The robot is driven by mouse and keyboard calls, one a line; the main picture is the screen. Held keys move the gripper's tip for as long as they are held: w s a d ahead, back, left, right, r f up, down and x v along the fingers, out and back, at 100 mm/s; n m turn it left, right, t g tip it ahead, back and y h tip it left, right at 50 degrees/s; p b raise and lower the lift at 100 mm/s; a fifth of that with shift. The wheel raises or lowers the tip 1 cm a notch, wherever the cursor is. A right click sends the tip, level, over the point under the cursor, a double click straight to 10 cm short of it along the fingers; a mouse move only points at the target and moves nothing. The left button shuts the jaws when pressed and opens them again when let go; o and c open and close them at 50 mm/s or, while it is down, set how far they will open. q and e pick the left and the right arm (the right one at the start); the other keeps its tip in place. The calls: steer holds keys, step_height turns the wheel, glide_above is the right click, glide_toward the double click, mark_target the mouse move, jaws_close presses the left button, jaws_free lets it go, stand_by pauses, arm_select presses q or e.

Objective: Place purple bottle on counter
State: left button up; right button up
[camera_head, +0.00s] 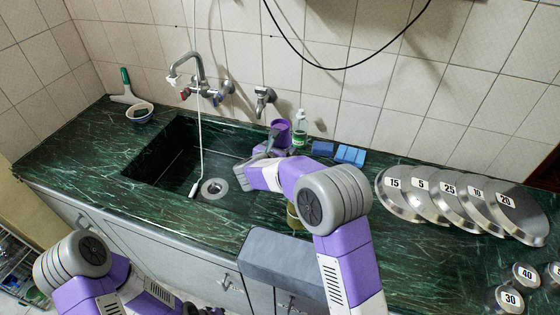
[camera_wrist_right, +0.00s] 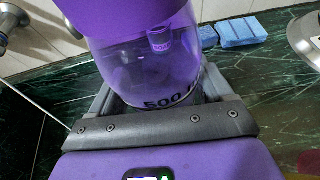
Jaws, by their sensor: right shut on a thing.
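The purple bottle (camera_head: 281,130) is near the back wall, just right of the sink. In the right wrist view the purple bottle (camera_wrist_right: 150,60) is see-through, with a solid purple upper part and a dark "500" mark low on its side. My right gripper (camera_head: 268,149) is shut on it, one finger on each side. The bottle looks about upright; its base is hidden, so I cannot tell whether it touches the counter. The green marbled counter (camera_head: 345,200) runs along the wall.
The sink (camera_head: 165,165) is left of the bottle, with wall taps (camera_head: 200,75) above it. A clear bottle (camera_head: 301,126) and blue sponges (camera_head: 348,154) stand close on the right. Several numbered metal lids (camera_head: 405,197) lie farther right.

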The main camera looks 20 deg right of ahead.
steer(key=shift+f+b, duration=0.45)
steer(key=shift+f, duration=1.55)
steer(key=shift+f, duration=0.15)
steer(key=o, duration=1)
steer(key=shift+r, duration=0.2)
steer(key=p+v, duration=0.2)
steer(key=v, duration=1)
